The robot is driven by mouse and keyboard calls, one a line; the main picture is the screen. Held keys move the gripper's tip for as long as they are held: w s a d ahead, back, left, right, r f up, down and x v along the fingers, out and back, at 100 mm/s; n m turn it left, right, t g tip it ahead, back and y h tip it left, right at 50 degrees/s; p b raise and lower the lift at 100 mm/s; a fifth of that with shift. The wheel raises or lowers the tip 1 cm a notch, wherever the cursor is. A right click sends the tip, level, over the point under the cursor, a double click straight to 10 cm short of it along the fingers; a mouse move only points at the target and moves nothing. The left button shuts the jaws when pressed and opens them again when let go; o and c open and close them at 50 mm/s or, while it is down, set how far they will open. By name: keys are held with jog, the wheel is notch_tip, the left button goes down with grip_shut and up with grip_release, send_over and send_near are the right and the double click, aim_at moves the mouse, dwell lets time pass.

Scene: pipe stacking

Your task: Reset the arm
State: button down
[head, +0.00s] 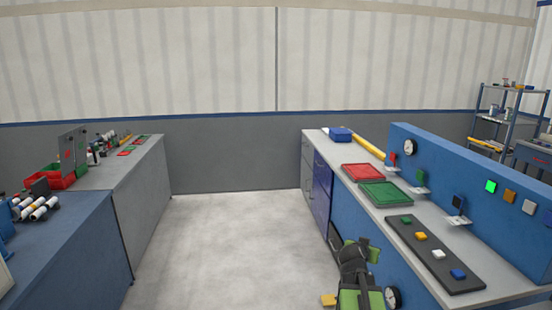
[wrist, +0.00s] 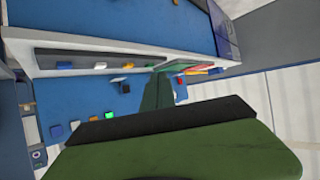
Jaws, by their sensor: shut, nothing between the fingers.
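My gripper (head: 355,252) shows at the bottom of the head view, right of centre, dark with green parts. It is shut with nothing held. It is in front of the right-hand blue counter and apart from the things on its top. In the wrist view a large green part with a black edge fills the lower middle and hides much of the scene. The counter and its panel show there tilted.
The right counter bears a red tray (head: 362,171), a green tray (head: 385,194), a dark strip (head: 432,252) with coloured blocks, and an upright blue panel (head: 470,185). White pipes (head: 38,208) lie at far left. The floor (head: 225,240) between the counters is clear.

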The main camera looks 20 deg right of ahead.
jog(key=w+a+f+n+g+y+p, duration=0.1)
jog(key=w+a+f+n+y, duration=0.15)
jog(key=a, duration=1.25)
jog(key=w+a+f+n+y+p, duration=0.1)
jog(key=a+f+n+y, duration=0.15)
jog(key=a, duration=1.25)
jog(key=s+a+f+n+g+y, duration=0.4)
jog(key=s+a+f+n+g, duration=0.1)
jog(key=s+a, duration=0.7)
jog(key=shift+s+g+y, duration=0.2)
jog(key=shift+g+y, duration=0.2)
jog(key=shift+g, duration=0.4)
jog(key=shift+d+f, duration=0.1)
dwell(2.9)
